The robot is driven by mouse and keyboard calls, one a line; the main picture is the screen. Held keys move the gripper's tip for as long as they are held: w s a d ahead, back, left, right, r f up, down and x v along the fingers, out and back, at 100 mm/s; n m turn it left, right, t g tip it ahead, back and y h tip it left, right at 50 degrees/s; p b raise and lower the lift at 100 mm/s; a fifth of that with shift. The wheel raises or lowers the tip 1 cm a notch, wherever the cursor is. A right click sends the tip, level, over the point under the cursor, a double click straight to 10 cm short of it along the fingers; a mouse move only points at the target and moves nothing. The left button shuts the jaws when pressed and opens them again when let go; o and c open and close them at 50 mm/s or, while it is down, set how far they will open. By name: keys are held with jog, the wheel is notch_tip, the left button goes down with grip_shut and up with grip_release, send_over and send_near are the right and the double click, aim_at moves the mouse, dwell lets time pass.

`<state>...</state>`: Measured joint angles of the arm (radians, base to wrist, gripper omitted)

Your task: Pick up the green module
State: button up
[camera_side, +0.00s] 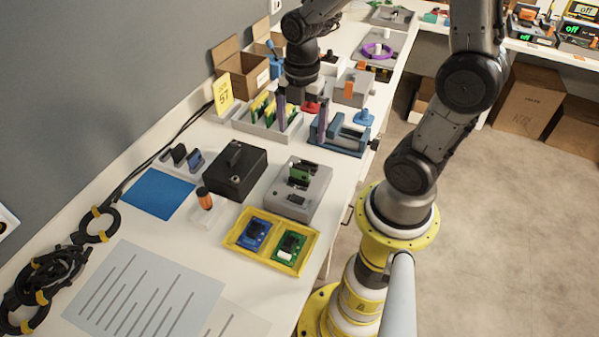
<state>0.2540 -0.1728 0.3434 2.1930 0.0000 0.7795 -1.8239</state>
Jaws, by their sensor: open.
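A small green module (299,173) stands upright in the top of a grey box (312,204) near the middle of the table. A green circuit board (289,248) also lies in the right half of a yellow tray (238,240), beside a blue one (254,232). I cannot tell which of these green parts is the one named. My gripper (302,122) is open, pointing down farther back, between a white rack and a blue-grey fixture. It is apart from both green parts, and nothing shows between its fingers.
The white rack (243,122) holds yellow and green cards. The blue-grey fixture (345,142) stands right of it. A black box (236,186), a blue mat (160,194) and an orange-topped holder (205,200) are nearby. Black cables (50,275) lie front left, beside printed paper (145,292).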

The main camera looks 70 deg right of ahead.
aim_at(299, 166)
notch_tip(299, 166, down, 7)
jog(key=shift+f, duration=0.2)
jog(key=f, duration=0.4)
jog(key=shift+a, duration=0.4)
jog(key=shift+f, duration=0.6)
grip_shut()
